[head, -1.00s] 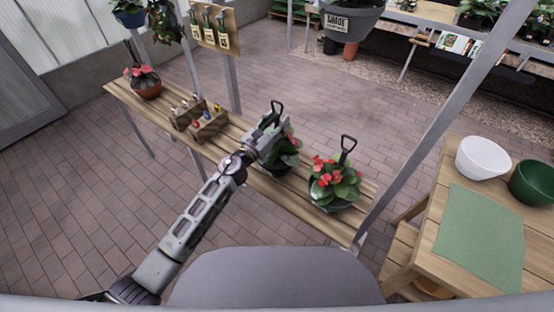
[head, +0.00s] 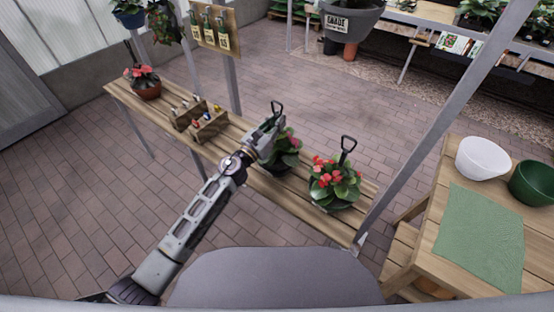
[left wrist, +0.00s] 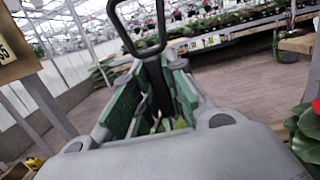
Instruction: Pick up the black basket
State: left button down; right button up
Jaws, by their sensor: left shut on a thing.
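The black basket (head: 283,168) stands on the wooden slat bench, with a leafy plant with pink-red flowers in it. Its upright black handle (head: 277,107) rises above my left gripper (head: 271,128). In the left wrist view, the handle (left wrist: 148,52) passes down between the green-padded fingers (left wrist: 150,100), and they are shut on it. The gripper body hides part of the basket and plant in the head view. My right gripper is in neither view.
A similar basket with red flowers (head: 336,183) stands to the right on the bench (head: 290,197). Wooden bottle crates (head: 208,128) are to the left. A grey post (head: 425,145) rises at the bench's right end. A table with a green mat (head: 480,240) is further right.

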pick_arm(q)
jog(key=shift+r, duration=0.2)
jog(key=shift+w+r, duration=0.1)
jog(key=shift+r, duration=0.25)
jog(key=shift+r+p, duration=0.45)
jog(key=shift+p, duration=0.05)
notch_tip(320, 180, up, 2)
jog(key=shift+r+p, duration=0.1)
jog(key=shift+p, duration=0.55)
notch_tip(320, 180, up, 2)
jog(key=shift+r+p, duration=0.15)
jog(key=shift+p, duration=0.55)
notch_tip(320, 180, up, 3)
jog(key=shift+r+p, duration=0.1)
jog(key=shift+p, duration=0.85)
jog(key=shift+r, duration=0.3)
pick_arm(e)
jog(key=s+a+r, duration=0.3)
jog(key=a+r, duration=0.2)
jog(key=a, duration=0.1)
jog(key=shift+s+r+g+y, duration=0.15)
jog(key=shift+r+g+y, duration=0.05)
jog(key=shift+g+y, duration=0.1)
